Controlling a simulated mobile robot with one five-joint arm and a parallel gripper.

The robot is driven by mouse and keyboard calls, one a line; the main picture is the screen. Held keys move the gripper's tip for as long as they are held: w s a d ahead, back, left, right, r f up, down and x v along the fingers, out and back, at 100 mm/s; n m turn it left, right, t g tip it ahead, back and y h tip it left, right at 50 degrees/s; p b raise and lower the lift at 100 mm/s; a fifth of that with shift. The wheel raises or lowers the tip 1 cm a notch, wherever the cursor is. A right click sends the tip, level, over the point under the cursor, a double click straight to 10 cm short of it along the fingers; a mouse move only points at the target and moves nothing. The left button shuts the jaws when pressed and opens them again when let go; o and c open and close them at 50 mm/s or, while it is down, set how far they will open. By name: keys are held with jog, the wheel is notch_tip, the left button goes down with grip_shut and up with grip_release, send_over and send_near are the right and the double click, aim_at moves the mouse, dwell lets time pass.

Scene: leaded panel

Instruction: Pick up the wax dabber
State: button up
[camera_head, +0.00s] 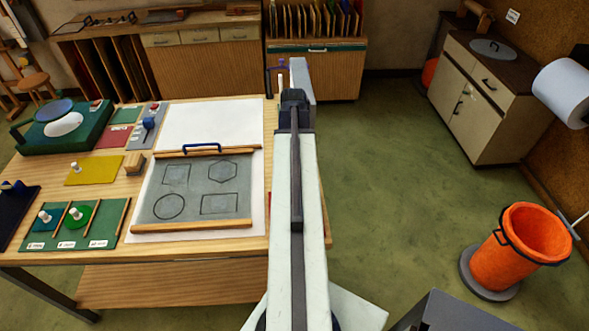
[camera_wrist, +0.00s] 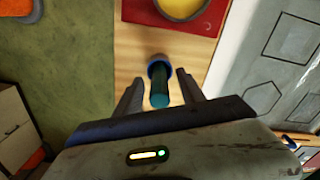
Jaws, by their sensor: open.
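A dark green cylinder with a blue end, which looks like the wax dabber (camera_wrist: 159,88), shows in the wrist view over the bare wood strip of the bench. My gripper (camera_wrist: 157,78) is open, with one dark finger on each side of it. I see a gap between each finger and the cylinder.
A red board (camera_wrist: 160,18) with a yellow round dish (camera_wrist: 182,6) lies just beyond the cylinder. The grey leaded panel (camera_head: 192,188) is on the bench left of my arm. Green floor (camera_head: 400,150) is open to the right, with an orange bin (camera_head: 530,232).

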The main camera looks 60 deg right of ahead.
notch_tip(320, 180, down, 4)
jog(key=shift+r+b, duration=0.25)
jog(key=shift+b, duration=0.75)
jog(key=shift+r, duration=0.2)
grip_shut()
notch_tip(320, 180, up, 10)
jog(key=p, duration=1)
jog(key=shift+r, duration=0.1)
